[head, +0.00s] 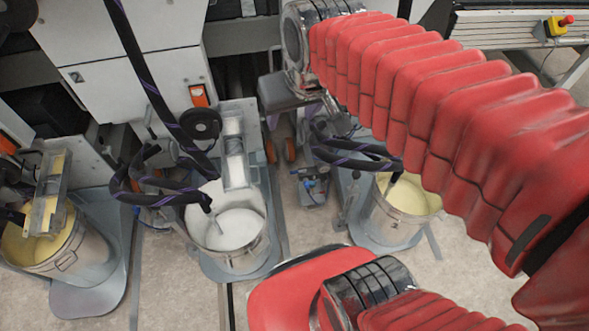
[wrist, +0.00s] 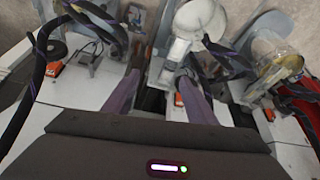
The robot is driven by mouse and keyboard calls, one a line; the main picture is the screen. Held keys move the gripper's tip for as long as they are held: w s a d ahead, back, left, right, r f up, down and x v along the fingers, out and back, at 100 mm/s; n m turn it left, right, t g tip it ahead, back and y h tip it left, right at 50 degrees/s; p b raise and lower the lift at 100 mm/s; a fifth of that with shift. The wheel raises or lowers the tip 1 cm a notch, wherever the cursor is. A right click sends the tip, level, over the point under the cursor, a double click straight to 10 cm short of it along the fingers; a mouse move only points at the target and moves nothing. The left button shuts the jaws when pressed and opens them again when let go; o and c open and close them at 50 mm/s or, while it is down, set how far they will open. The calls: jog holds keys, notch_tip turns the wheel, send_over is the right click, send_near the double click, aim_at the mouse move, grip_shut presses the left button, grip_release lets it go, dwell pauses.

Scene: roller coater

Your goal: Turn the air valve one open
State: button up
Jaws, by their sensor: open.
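My gripper (wrist: 158,88) is open, its two purple-grey fingers apart with nothing between them that I can see held. In the head view the arm's chrome wrist and dark gripper body (head: 288,92) hang in front of the machine, above the floor units. A small device with blue parts (head: 312,188) stands on the floor right of the middle bucket; it could be an air valve, but it is too small to tell. I cannot clearly pick out air valve one or its handle in either view.
A bucket of white liquid (head: 238,232) stands between two yellow-filled buckets, left (head: 75,255) and right (head: 402,218). Black hoses (head: 150,85) loop around them. An orange switch (head: 198,95) sits on the white cabinet (head: 140,65). A red emergency stop (head: 565,21) is far right.

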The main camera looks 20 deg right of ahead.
jog(key=w+d+f, duration=0.2)
jog(key=w, duration=0.7)
jog(key=m+g, duration=0.2)
jog(key=g, duration=0.3)
send_over(294, 172)
notch_tip(294, 172, down, 55)
jog(key=shift+f, duration=0.15)
jog(key=shift+f, duration=6.8)
jog(key=shift+c, duration=0.7)
